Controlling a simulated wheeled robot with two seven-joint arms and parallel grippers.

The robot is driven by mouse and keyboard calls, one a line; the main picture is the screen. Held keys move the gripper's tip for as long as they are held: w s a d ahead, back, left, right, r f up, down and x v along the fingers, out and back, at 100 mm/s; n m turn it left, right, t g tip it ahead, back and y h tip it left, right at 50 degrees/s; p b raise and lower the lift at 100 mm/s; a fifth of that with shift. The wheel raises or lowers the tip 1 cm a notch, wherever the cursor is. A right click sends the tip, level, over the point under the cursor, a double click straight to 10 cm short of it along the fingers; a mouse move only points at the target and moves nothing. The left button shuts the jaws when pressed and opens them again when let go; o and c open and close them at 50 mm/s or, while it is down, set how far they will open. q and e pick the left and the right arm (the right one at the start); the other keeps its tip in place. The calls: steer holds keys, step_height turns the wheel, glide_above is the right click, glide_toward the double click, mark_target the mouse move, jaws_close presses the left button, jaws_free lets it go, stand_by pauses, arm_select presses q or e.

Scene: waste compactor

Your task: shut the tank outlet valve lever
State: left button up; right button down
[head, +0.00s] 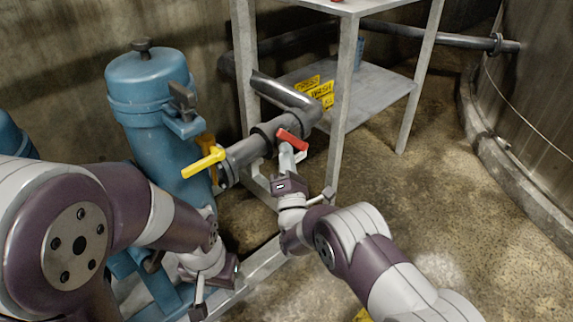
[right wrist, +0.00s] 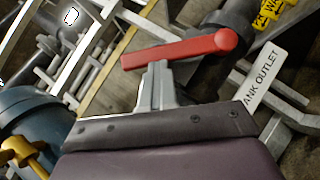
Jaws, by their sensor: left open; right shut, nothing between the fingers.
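The red lever (head: 292,140) sits on the dark grey pipe beside the frame post. In the right wrist view the red lever (right wrist: 180,50) lies across the picture, with its round pivot end at the right. A white tag reading "TANK OUTLET" (right wrist: 264,78) hangs beside it. My right gripper (head: 287,158) is shut and empty, its fingertips (right wrist: 156,82) right at the lever's near side; I cannot tell whether they touch. My left gripper (head: 198,305) is low at the bottom of the head view, open and away from the lever.
A yellow lever (head: 204,162) sits on the pipe's near end. A blue cylinder vessel (head: 150,110) stands left of the pipe. A grey metal frame with a shelf (head: 375,90) stands behind the lever. The concrete floor (head: 450,190) at right is clear.

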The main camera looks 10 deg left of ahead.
arm_select(q)
steer(key=shift+r+p, duration=1.05)
steer(key=shift+r, duration=0.4)
arm_select(e)
steer(key=shift+w+d+r+m+h, duration=0.1)
steer(key=shift+w+r+m+h, duration=0.15)
steer(key=shift+r, duration=0.35)
steer(key=shift+w+d+r+m+h, duration=0.1)
steer(key=shift+r+m+h, duration=0.2)
steer(key=shift+r, duration=0.25)
steer(key=shift+f, duration=0.15)
